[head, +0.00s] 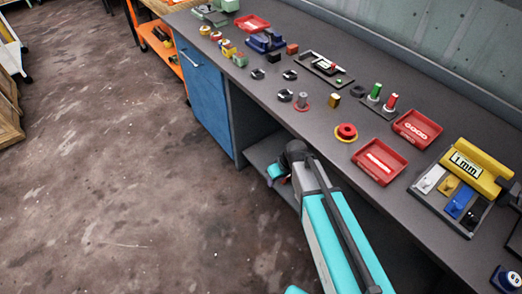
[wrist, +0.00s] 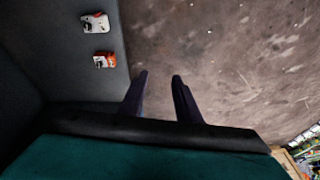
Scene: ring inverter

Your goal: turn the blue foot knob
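I cannot tell for certain which part is the blue foot knob. A blue piece (head: 460,201) sits in a row of white, yellow and black pieces on a grey base, in front of a yellow block marked "1 mm" (head: 472,164), at the right of the bench in the head view. My gripper (head: 275,173) hangs at the bench's front edge, beside the lower shelf, well left of that piece. In the wrist view my gripper (wrist: 160,76) has its two dark fingers apart with nothing between them. No blue knob shows in the wrist view.
A blue-based device (head: 265,41) stands at the bench's far end. Red trays (head: 380,161) and a red button (head: 346,132) stand near the front edge. Two small items (wrist: 97,23) lie on a dark surface. The floor (head: 130,170) is clear.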

